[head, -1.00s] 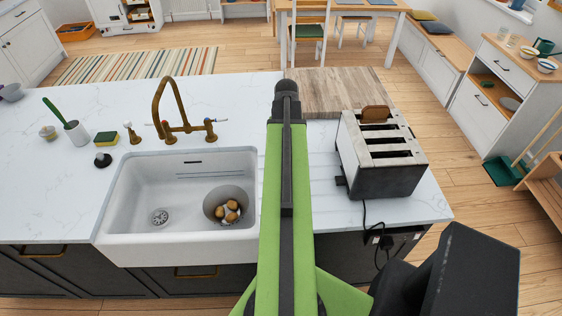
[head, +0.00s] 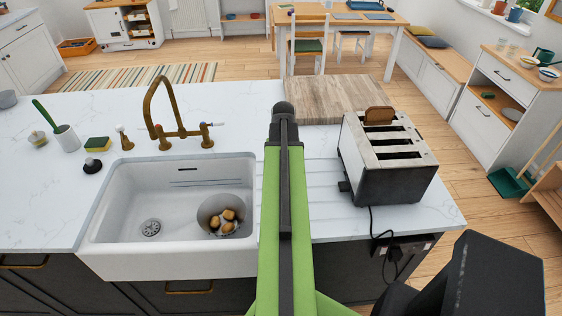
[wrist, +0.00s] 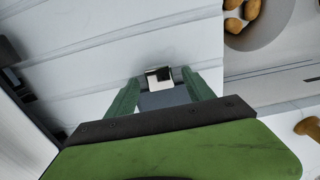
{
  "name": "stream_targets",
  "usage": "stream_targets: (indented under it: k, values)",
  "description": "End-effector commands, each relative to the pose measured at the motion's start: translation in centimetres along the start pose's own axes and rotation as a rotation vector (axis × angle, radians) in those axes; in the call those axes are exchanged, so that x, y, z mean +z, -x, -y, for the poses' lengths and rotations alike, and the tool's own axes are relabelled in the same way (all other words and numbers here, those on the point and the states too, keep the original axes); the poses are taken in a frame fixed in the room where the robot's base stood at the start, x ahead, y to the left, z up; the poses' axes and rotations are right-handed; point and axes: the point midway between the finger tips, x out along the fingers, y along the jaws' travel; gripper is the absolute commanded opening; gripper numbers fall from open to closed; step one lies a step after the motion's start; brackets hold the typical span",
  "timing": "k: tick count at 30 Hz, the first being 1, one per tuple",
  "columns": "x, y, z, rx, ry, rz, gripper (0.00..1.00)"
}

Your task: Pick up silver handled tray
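I cannot pick out a silver handled tray in either view. A blue tray-like object (head: 362,5) lies on the far dining table, cut by the top edge of the head view; its handles and finish are too small to tell. My gripper (wrist: 160,78) shows in the wrist view above the grooved white worktop. Its two green fingers are apart, with a small white-and-black piece visible between them that I cannot identify. In the head view my green arm hides the gripper.
The worktop (head: 235,110) has a white sink (head: 120,265) with a bowl of potatoes (head: 226,221), a brass tap (head: 160,110) and a toaster (head: 390,165) close right of my arm. A wooden board (head: 330,92) lies behind. Open floor (head: 235,60) lies beyond, before the dining table (head: 335,28).

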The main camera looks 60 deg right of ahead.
Motion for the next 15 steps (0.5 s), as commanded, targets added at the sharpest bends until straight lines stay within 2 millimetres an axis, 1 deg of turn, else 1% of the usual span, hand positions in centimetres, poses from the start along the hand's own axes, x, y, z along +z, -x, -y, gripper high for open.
stream_targets:
  k: [1,2,13,15]
  values:
    - [0.0,0.04,0.01,0.0,0.0,0.0,0.54]
    - [0.0,0.05,0.02,0.0,0.0,0.0,0.5]
    - [0.0,0.04,0.05,0.0,0.001,0.0,0.02]
    - [0.0,0.04,0.06,0.0,0.001,0.0,0.0]
